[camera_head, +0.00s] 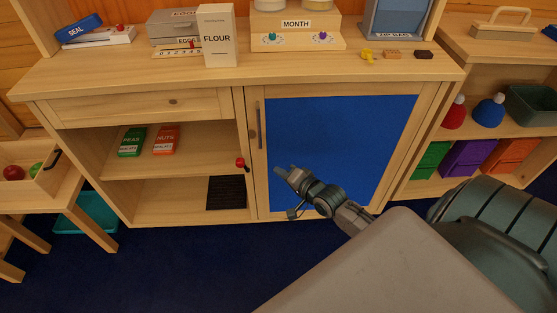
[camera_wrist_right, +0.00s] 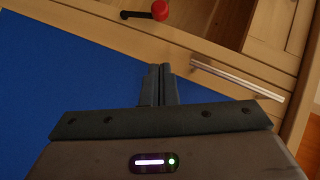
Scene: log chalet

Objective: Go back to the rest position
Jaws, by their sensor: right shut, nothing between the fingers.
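My right gripper (camera_head: 283,172) is in front of the cabinet's blue door panel (camera_head: 345,135), near its left side. In the right wrist view its two fingers (camera_wrist_right: 157,84) are together with nothing between them. The blue panel (camera_wrist_right: 60,90) fills the left of that view. The door's metal handle (camera_head: 259,128) is just left of the gripper and also shows in the wrist view (camera_wrist_right: 237,78), apart from the fingers. The door looks shut. My left gripper is not in view.
A red-knobbed lever (camera_head: 241,164) sticks out left of the door. Open shelves hold a green packet (camera_head: 132,142) and a red packet (camera_head: 165,140). The wooden counter (camera_head: 130,68) carries a flour box (camera_head: 217,36) and other items. A low table with apples stands left. Dark blue floor (camera_head: 190,265) lies clear in front.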

